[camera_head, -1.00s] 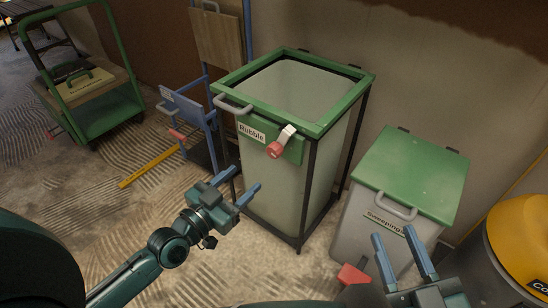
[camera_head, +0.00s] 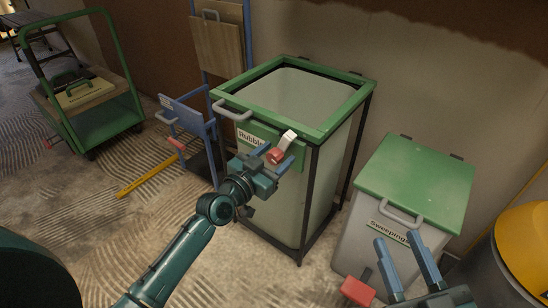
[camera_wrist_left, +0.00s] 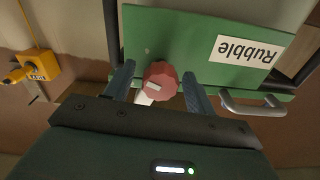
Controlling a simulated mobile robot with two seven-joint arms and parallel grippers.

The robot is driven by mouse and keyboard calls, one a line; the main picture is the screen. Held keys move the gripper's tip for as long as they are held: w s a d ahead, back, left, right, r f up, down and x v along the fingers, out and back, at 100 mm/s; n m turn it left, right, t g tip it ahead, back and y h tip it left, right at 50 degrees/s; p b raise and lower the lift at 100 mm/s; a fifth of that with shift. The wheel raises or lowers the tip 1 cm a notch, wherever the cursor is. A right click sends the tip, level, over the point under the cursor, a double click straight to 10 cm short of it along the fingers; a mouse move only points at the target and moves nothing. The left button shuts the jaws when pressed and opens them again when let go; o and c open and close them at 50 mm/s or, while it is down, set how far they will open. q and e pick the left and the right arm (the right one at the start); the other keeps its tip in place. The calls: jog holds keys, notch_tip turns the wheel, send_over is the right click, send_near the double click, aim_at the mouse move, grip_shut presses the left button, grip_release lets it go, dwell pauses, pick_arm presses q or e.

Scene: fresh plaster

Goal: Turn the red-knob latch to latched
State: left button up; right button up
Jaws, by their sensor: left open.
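The latch (camera_head: 288,140) is on the green front panel of the Rubble bin. It has a pale lever with a red knob (camera_head: 274,156), and the lever slants from upper right down to the knob. My left gripper (camera_head: 277,160) is open at the knob. In the left wrist view the red knob (camera_wrist_left: 160,73) shows between the two blue fingers, with a gap visible on its right; contact cannot be told. My right gripper (camera_head: 398,237) is open and empty in front of the Sweepings bin.
The Rubble bin (camera_head: 354,107) has a raised green rim and a grey handle (camera_head: 232,110). The Sweepings bin (camera_head: 418,180) has a closed green lid; a red block (camera_head: 357,291) is low before it. A yellow bin (camera_head: 525,250) stands at right, a green cart (camera_head: 105,122) at left.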

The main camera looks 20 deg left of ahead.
pick_arm(q)
jog(key=shift+c, duration=0.4)
jog(key=c, duration=0.9)
jog(key=shift+r+n+p, duration=0.1)
jog(key=shift+n+p, duration=0.45)
jog(key=shift+n, duration=0.75)
jog(key=shift+n+p, duration=0.4)
jog(key=shift+n, duration=0.5)
pick_arm(e)
jog(key=shift+d, duration=0.15)
pick_arm(q)
jog(key=o, duration=1)
pick_arm(e)
jog(key=shift+r, duration=0.1)
